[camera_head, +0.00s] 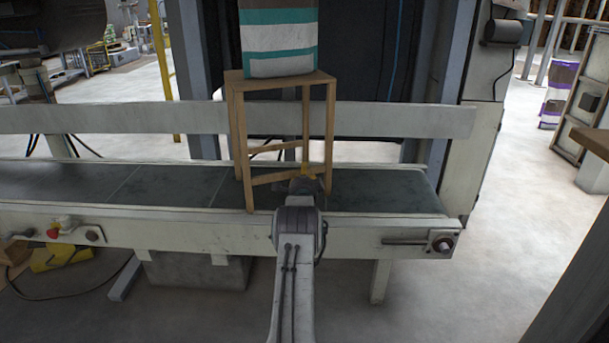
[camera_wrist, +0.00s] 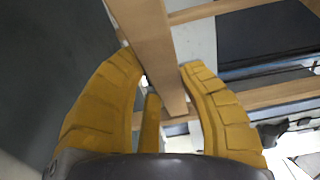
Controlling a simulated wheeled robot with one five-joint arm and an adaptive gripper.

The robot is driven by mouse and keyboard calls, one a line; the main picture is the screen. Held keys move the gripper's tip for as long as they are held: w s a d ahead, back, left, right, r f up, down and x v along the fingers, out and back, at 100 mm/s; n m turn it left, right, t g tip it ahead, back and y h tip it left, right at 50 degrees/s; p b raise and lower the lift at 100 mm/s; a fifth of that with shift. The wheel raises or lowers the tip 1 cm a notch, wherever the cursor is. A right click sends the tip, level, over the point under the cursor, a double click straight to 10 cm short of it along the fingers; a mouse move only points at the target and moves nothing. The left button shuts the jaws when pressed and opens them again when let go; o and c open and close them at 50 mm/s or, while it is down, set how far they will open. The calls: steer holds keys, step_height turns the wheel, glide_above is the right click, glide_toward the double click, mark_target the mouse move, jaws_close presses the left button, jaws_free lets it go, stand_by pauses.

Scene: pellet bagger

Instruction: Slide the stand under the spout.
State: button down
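The stand is a light wooden frame (camera_head: 236,140) with a flat top and slim legs. It stands upright on the dark conveyor belt (camera_head: 380,190) in the head view. My gripper (camera_head: 304,177) reaches over the front of the conveyor to the stand's lower right part. In the wrist view, my gripper's yellow fingers (camera_wrist: 162,68) sit on either side of a wooden leg (camera_wrist: 155,45) of the stand. The fingertips are very close to the leg; whether they press on it I cannot tell. No spout can be made out.
A white and teal bag (camera_head: 278,45) appears upright on the stand's top, its upper end cut off. A pale rail (camera_head: 400,122) runs behind the stand. Bare belt lies on both sides of the stand. A grey post (camera_head: 440,70) rises behind the belt's right end.

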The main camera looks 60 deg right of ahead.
steer(key=c, duration=1.1)
jaws_free()
steer(key=shift+s, duration=0.1)
steer(key=o, duration=0.4)
steer(key=shift+a, duration=0.15)
steer(key=v, duration=1.1)
steer(key=shift+s+a, duration=0.2)
steer(key=shift+a, duration=0.05)
